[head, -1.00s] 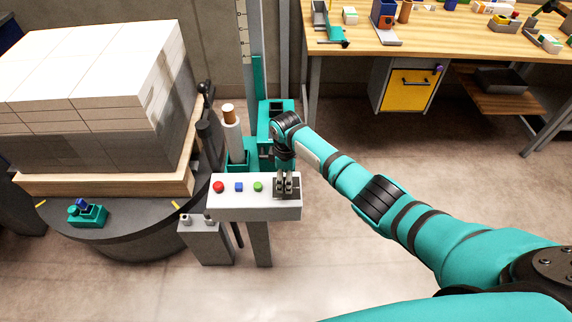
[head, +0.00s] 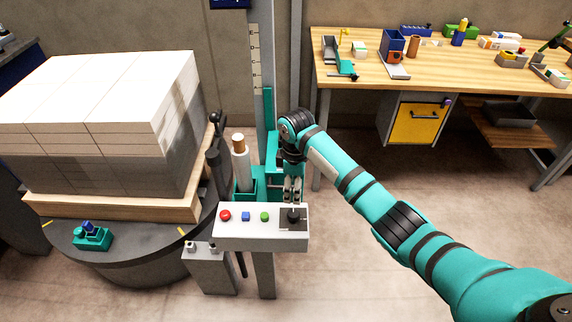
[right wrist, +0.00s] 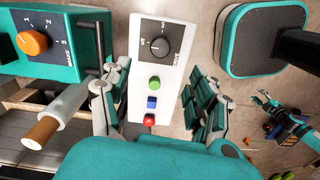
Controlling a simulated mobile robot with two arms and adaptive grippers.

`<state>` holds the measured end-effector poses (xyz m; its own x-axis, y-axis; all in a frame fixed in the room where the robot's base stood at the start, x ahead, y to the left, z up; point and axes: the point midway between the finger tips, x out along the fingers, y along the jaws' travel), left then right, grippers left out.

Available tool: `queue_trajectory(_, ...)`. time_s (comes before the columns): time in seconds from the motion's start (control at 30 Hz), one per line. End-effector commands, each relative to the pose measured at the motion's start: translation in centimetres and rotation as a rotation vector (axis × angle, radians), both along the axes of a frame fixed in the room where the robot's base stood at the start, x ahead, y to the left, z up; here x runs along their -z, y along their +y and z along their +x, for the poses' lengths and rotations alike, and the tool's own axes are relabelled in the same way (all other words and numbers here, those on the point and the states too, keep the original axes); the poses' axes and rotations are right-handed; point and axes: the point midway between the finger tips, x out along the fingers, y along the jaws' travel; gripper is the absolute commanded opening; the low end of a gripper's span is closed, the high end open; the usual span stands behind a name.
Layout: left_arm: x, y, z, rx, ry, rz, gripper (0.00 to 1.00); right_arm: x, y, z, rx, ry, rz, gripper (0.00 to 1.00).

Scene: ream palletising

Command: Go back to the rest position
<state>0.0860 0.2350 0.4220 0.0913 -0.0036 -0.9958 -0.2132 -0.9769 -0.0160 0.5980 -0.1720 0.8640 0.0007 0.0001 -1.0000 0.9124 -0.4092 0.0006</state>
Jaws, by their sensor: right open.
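My right gripper (head: 293,188) points down above the back edge of the white control panel (head: 262,238), just beyond its black knob (head: 293,215). In the right wrist view the right gripper's two fingers (right wrist: 158,98) are spread apart, with the panel (right wrist: 143,105) below and between them and nothing held. That view shows the knob (right wrist: 159,44) clear of the fingers. The panel also has a red button (head: 225,215), a blue button (head: 246,216) and a green button (head: 264,216). My left gripper is in neither current view.
A pallet stack of white reams (head: 100,110) stands on a dark round turntable (head: 150,262) at left. A post and a white roll (head: 240,165) stand behind the panel. A wooden workbench (head: 430,70) with parts is at the back right. The floor right of the panel is bare.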

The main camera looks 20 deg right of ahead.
Motion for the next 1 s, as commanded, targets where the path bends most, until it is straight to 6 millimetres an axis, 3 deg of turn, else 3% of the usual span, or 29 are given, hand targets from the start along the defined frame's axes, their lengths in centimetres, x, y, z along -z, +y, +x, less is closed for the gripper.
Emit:
queue_trajectory(0.2,0.0,0.0,0.0,0.0,0.0,0.0,0.4,0.4,0.2,-0.4,0.002,0.0,0.003,0.61)
queue_trajectory(0.33,0.0,0.0,0.0,0.0,0.0,0.0,0.4,2.6,1.5,-2.8,0.033,-0.01,0.029,0.61)
queue_trajectory(0.5,0.0,-0.1,0.1,0.0,-0.001,-0.001,0.4,6.2,3.7,-9.3,0.161,-0.051,0.096,0.61)
queue_trajectory(0.6,0.0,-0.1,0.1,0.0,-0.001,-0.001,0.4,7.4,4.1,-13.6,0.275,-0.08,0.136,0.61)
queue_trajectory(0.8,0.0,-0.1,0.1,0.0,-0.001,-0.001,0.4,7.2,2.7,-21.6,0.536,-0.143,0.186,0.61)
queue_trajectory(1.0,0.0,-0.1,0.0,0.0,-0.001,-0.001,0.4,5.7,0.6,-26.4,0.717,-0.192,0.194,0.61)
